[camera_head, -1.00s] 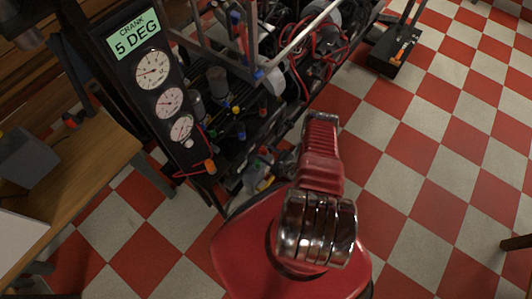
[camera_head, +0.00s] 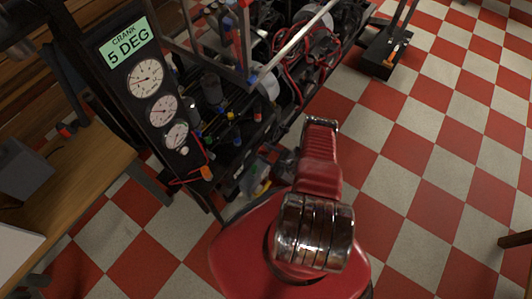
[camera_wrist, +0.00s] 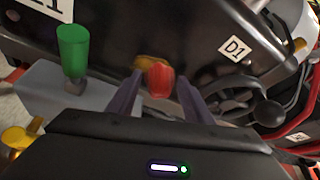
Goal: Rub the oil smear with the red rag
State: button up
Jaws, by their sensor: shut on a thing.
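In the wrist view, my gripper (camera_wrist: 158,92) is shut on the red rag (camera_wrist: 160,82), a small bunched red piece between the two grey-purple fingers. Just above the rag, a yellow-brown patch that looks like the oil smear (camera_wrist: 147,62) lies on a dark panel (camera_wrist: 190,45). The rag overlaps the patch's lower right part in the picture. I cannot tell whether the rag touches the panel. In the head view, my red arm hides the gripper, rag and smear.
A D1 label (camera_wrist: 236,48) marks the dark panel. A green cup-like part (camera_wrist: 73,48) stands at left; a black knob and lever (camera_wrist: 268,112) are at right. In the head view, a gauge board (camera_head: 160,100) stands beside a wooden bench (camera_head: 75,195). Checkered floor (camera_head: 430,180) is open at right.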

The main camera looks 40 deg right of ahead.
jog(key=d, duration=0.1)
jog(key=w+d, duration=0.1)
jog(key=d, duration=0.1)
jog(key=shift+w+r, duration=0.1)
jog(key=shift+w, duration=0.1)
jog(key=shift+d+r, duration=0.1)
jog(key=shift+d, duration=0.05)
dwell(0.4)
jog(key=shift+s+a, duration=0.3)
jog(key=shift+a, duration=0.35)
jog(key=shift+s+a, duration=0.3)
jog(key=shift+a, duration=0.35)
jog(key=shift+s+a, duration=0.3)
jog(key=shift+a, duration=0.35)
jog(key=shift+f, duration=0.2)
jog(key=shift+a, duration=0.15)
jog(key=shift+s+a, duration=0.25)
jog(key=shift+a, duration=0.6)
jog(key=shift+s+a, duration=0.2)
jog(key=shift+a, duration=0.65)
